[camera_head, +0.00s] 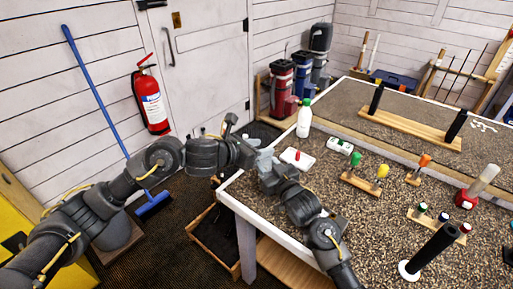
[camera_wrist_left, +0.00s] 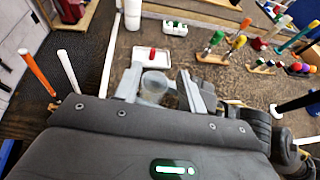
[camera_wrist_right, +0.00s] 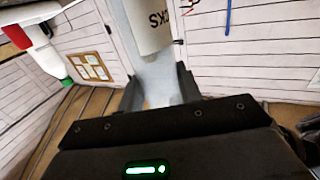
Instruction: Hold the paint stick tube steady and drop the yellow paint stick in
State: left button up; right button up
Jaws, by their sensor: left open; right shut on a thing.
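My right gripper (camera_wrist_right: 158,92) is shut on the paint stick tube (camera_wrist_right: 150,30), a pale cylinder with dark lettering. In the left wrist view the tube (camera_wrist_left: 154,84) shows as a round, greyish rim; I cannot tell what is inside it. My left gripper (camera_wrist_left: 160,74) is open, with its fingers either side of the tube's rim; contact is unclear. In the head view my left gripper (camera_head: 250,150) and the tube meet beyond the table's left edge. A yellow-topped stick (camera_head: 382,171) stands in a small wooden rack (camera_head: 360,187), beside a green-topped one (camera_head: 355,158).
The speckled table (camera_head: 330,185) holds a white bottle (camera_head: 304,118), a white tray with a red item (camera_head: 297,158), an orange-topped stick (camera_head: 424,160) and a black cylinder (camera_head: 432,250). A wooden crate (camera_head: 213,238) sits on the floor. A fire extinguisher (camera_head: 150,98) hangs on the wall.

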pick_arm(q)
jog(key=v, duration=1.2)
pick_arm(e)
jog(key=o, duration=1.1)
jog(key=shift+c, duration=0.2)
pick_arm(q)
jog(key=shift+d, duration=0.1)
pick_arm(e)
jog(key=v, duration=1.2)
jog(key=shift+s, duration=0.15)
